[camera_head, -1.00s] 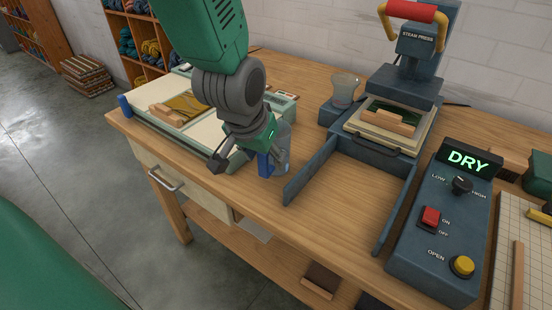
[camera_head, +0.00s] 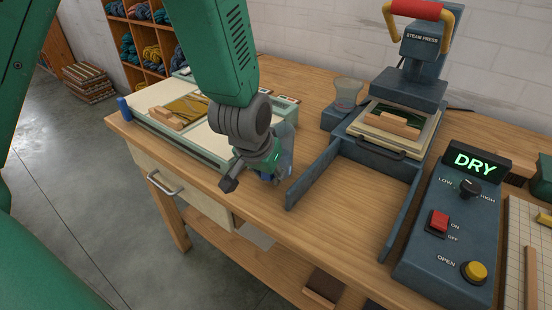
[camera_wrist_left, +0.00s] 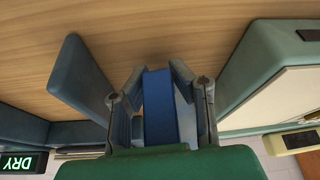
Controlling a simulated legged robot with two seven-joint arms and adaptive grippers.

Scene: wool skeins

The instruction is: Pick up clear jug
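A clear jug (camera_head: 287,143) with a blue handle stands on the bench near the front edge, mostly hidden behind my left gripper (camera_head: 262,175) in the head view. In the left wrist view the blue handle (camera_wrist_left: 158,105) lies between the two fingers of my left gripper (camera_wrist_left: 160,95). The fingers stand apart, one on each side of it, with a narrow gap showing at the left; contact at the right is unclear. The jug's clear body cannot be made out in the wrist view. My right gripper is not in view.
A low blue-grey guide wall (camera_head: 313,172) of the steam press (camera_head: 415,88) stands just right of the jug. A cream tray unit (camera_head: 135,108) lies to the left. A clear cup (camera_head: 347,90) is at the back. A control box (camera_head: 455,225) is at the right.

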